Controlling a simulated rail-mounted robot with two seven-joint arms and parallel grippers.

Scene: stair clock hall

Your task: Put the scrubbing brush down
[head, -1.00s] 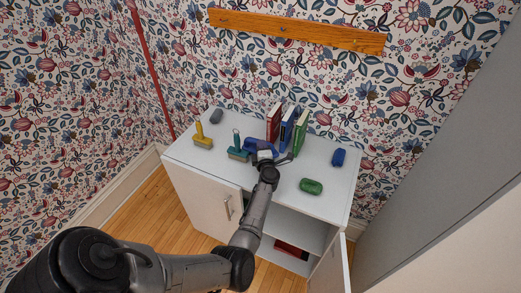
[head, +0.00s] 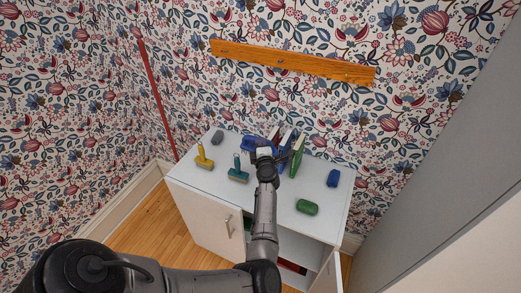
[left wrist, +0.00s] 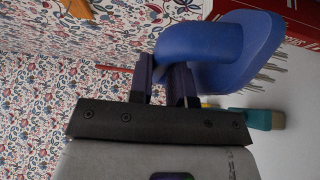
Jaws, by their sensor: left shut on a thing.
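The scrubbing brush is blue with a looped handle and pale bristles. It shows large in the left wrist view (left wrist: 235,50), and as a small blue shape in the head view (head: 250,141). My left gripper (head: 265,153) is shut on the brush's handle, as the left wrist view (left wrist: 163,75) shows. In the head view it is over the back middle of the white cabinet top (head: 270,200), in front of the books. The bristles point toward the cabinet top and look clear of it. My gripper and the brush partly hide the books. My right gripper is not in view.
A yellow squeegee-like tool (head: 204,160), a teal one (head: 238,173) and a grey item (head: 217,137) are at left. Upright books (head: 297,155) stand at back. A green item (head: 307,207) and dark blue item (head: 333,178) are at right. The cabinet's right door (head: 328,275) hangs open.

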